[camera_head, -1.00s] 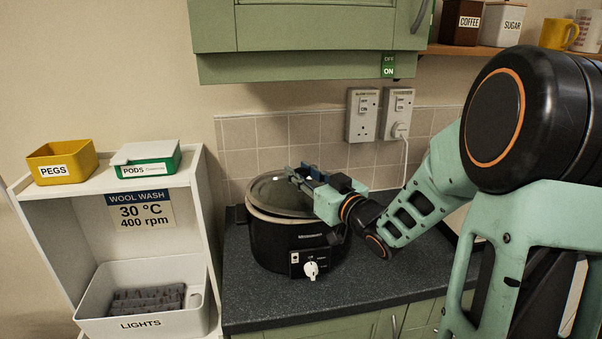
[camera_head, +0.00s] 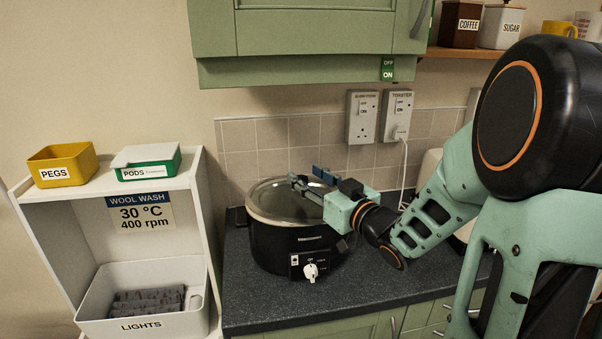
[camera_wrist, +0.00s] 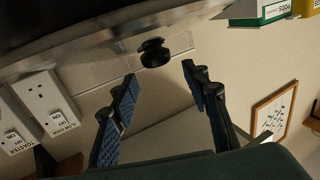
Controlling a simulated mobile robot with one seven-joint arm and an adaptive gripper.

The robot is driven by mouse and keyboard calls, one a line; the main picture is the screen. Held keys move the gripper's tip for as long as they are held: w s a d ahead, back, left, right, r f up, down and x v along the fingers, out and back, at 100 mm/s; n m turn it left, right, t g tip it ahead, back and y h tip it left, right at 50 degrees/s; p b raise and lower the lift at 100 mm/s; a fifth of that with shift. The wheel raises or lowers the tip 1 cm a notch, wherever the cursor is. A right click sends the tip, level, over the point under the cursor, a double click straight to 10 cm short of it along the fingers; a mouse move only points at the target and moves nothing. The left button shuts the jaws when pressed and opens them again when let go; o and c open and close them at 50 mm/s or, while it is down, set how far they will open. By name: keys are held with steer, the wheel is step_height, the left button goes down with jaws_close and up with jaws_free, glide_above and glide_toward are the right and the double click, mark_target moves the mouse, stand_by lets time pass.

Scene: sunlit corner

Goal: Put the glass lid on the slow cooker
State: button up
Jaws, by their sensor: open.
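The round glass lid (camera_head: 268,202) lies on top of the black slow cooker (camera_head: 275,245) and looks about level on its rim in the head view. My gripper (camera_head: 310,183) is over the lid's right side, reaching in from the right. In the wrist view my gripper (camera_wrist: 160,82) is open, its two blue-padded fingers apart with nothing between them. The lid's dark knob (camera_wrist: 154,52) shows just beyond the fingertips, apart from both. The knob is hard to make out in the head view. The cooker's white dial (camera_head: 311,271) faces front.
The cooker stands on a dark worktop (camera_head: 290,310). Wall sockets (camera_head: 380,117) with a plugged-in cable are behind my gripper. A green cupboard (camera_head: 310,45) hangs above. A white shelf unit (camera_head: 40,220) with boxes stands at the left.

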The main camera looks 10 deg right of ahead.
steer(key=v, duration=0.8)
steer(key=shift+s+d, duration=0.15)
steer(key=shift+s, duration=0.25)
steer(key=shift+w, duration=0.1)
